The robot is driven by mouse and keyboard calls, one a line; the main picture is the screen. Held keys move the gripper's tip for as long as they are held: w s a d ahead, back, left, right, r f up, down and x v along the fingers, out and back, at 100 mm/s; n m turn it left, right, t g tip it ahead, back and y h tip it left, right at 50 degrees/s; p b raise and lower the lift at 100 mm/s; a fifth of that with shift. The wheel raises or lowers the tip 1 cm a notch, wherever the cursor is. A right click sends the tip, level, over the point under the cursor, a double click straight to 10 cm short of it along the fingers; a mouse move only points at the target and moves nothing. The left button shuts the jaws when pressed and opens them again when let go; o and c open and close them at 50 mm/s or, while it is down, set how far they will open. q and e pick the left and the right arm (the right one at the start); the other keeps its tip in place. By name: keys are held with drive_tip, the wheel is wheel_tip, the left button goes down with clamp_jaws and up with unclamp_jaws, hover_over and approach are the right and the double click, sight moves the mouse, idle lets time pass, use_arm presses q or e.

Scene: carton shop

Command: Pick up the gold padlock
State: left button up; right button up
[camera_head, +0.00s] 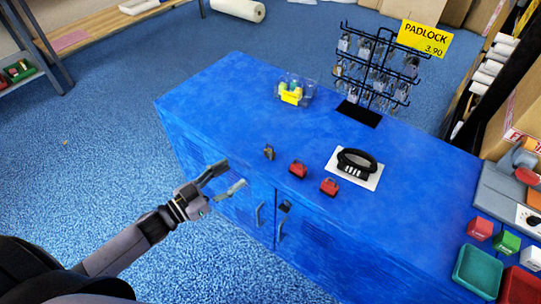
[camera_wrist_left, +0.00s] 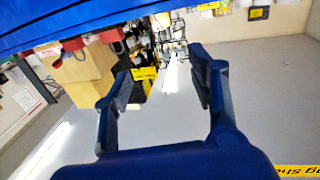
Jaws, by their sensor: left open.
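A small padlock (camera_head: 269,152), dark with a dull gold tint, stands on the blue cabinet top (camera_head: 225,95) near its front edge. I take it to be the gold one; its colour is hard to tell at this size. Two red padlocks, one (camera_head: 298,170) nearer and one (camera_head: 329,187) farther, stand to its right. My left gripper (camera_head: 233,176) is open and empty, in front of the cabinet and to the left of the padlock, apart from it. In the left wrist view its two fingers (camera_wrist_left: 163,80) are spread with nothing between them. I cannot make out the gold padlock there.
A black combination lock (camera_head: 357,162) lies on a white card. A black wire rack (camera_head: 372,72) of hanging padlocks stands behind, with a yellow sign (camera_head: 423,37). A clear tub (camera_head: 293,90) stands at the back left. Coloured trays (camera_head: 477,270) are at the right. The cabinet's left top is clear.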

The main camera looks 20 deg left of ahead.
use_arm(q)
approach(270, 150)
drive_tip(key=w+d, duration=0.1)
drive_tip(key=w, duration=0.1)
drive_tip(key=w+d+r, duration=0.1)
drive_tip(key=w, duration=0.1)
drive_tip(key=shift+d+r, duration=0.2)
drive_tip(key=shift+d, duration=0.2)
drive_tip(key=x, duration=0.5)
drive_tip(key=shift+w+r+p, duration=0.1)
drive_tip(key=shift+w+p, duration=0.05)
drive_tip(key=shift+p, duration=0.2)
drive_tip(key=shift+c, duration=0.4)
drive_tip(key=shift+a, duration=0.1)
clamp_jaws()
